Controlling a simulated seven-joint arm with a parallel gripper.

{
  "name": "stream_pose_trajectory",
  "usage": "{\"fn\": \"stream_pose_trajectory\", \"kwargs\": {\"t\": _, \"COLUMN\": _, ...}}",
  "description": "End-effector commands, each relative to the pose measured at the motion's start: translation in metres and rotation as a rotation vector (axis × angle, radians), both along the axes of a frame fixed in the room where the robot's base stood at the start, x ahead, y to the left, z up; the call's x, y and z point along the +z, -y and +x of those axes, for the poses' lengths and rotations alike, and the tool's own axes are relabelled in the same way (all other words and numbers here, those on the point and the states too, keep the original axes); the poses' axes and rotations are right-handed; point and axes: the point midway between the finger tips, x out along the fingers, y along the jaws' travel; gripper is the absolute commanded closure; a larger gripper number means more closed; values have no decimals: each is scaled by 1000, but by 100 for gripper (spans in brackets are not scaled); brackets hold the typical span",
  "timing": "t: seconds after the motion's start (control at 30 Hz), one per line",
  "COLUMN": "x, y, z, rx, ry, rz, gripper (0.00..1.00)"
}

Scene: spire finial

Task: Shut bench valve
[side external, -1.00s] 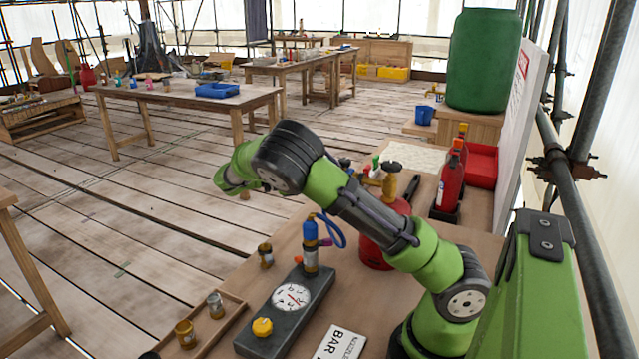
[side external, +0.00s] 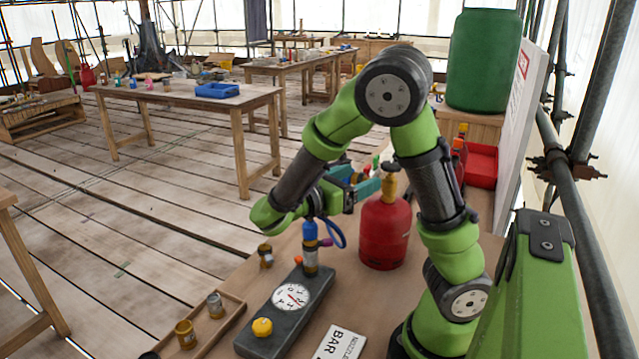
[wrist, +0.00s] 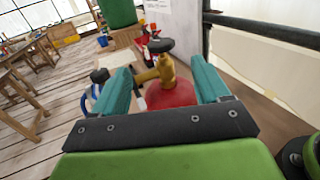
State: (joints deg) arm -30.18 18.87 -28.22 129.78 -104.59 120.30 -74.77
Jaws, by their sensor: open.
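A red gas cylinder (side external: 385,235) stands upright on the bench, with a brass valve (side external: 391,183) and a dark handwheel on top. In the wrist view the brass valve (wrist: 166,70) and its black handwheel (wrist: 161,46) appear between my fingers, beyond the tips. My gripper (side external: 364,182), with teal fingers, is open and empty, just left of the valve at about its height. The fingers also frame the wrist view (wrist: 160,66). A grey block with a dial gauge (side external: 291,296) and a yellow knob (side external: 262,327) lies nearer the camera. Contact with the valve is not visible.
A blue torch-like fitting (side external: 310,235) with a blue hose stands on the grey block, below my wrist. A wooden tray (side external: 228,318) with small brass parts lies left. A red extinguisher, red bin (side external: 482,165) and white board stand behind the cylinder.

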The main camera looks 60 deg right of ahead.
Motion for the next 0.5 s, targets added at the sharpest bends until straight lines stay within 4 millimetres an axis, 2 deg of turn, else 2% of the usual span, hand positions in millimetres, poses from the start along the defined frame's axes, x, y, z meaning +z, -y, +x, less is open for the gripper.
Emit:
{"fn": "stream_pose_trajectory", "kwargs": {"t": 0.2, "x": 0, "y": 46, "z": -21, "rx": -9, "ry": -1, "rz": 1, "gripper": 25}}
{"fn": "stream_pose_trajectory", "kwargs": {"t": 0.5, "x": 0, "y": 101, "z": -44, "rx": -8, "ry": -1, "rz": 2, "gripper": 25}}
